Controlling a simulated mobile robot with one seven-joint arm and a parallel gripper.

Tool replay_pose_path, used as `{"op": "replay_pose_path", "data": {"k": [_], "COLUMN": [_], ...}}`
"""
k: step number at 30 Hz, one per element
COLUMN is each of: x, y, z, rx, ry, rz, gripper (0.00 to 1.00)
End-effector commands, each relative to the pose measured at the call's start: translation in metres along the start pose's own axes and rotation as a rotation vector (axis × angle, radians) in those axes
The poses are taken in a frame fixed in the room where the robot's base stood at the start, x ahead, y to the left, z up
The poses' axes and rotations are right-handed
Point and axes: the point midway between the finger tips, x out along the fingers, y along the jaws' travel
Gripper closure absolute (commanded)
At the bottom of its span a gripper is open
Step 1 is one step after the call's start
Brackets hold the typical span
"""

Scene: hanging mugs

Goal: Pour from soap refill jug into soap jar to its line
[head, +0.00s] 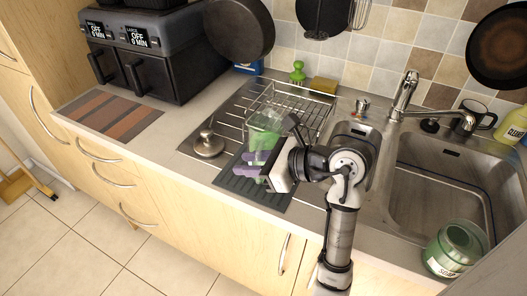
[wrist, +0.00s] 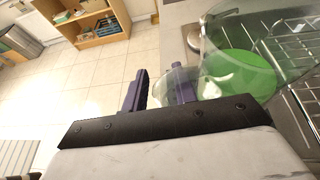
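The soap refill jug (head: 266,122) is clear with green liquid inside. It stands upright on the dark mat on the drainer, partly hidden by my gripper. It also shows large and near at the right of the wrist view (wrist: 245,68). My gripper (head: 252,164) is at the jug's near side. Its purple fingers (wrist: 158,90) are apart; a clear, pale part shows by the right finger, and I cannot tell if it is the handle. The soap jar (head: 455,247) is green, see-through and labelled, at the sink's front right corner. Its fill line is not readable.
A wire rack (head: 300,108) stands behind the jug, and a pot lid (head: 208,144) lies to its left. The tap (head: 405,95) rises behind the sink (head: 437,185). A yellow bottle (head: 512,125) and dark mug (head: 478,115) stand at the right. The striped mat (head: 108,116) is bare.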

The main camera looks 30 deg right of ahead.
Motion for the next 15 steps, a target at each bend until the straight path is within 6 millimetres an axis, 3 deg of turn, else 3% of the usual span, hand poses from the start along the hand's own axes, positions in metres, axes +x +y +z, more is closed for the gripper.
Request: {"op": "replay_pose_path", "data": {"k": [1, 6, 15], "x": [-0.0001, -0.0003, -0.0024], "y": [0.0, 0.0, -0.0001], "z": [0.0, 0.0, 0.005], "rx": [0.0, 0.0, -0.001], "ry": [0.0, 0.0, 0.0], "rz": [0.0, 0.0, 0.0], "gripper": [0.79, 1.0, 1.0]}}
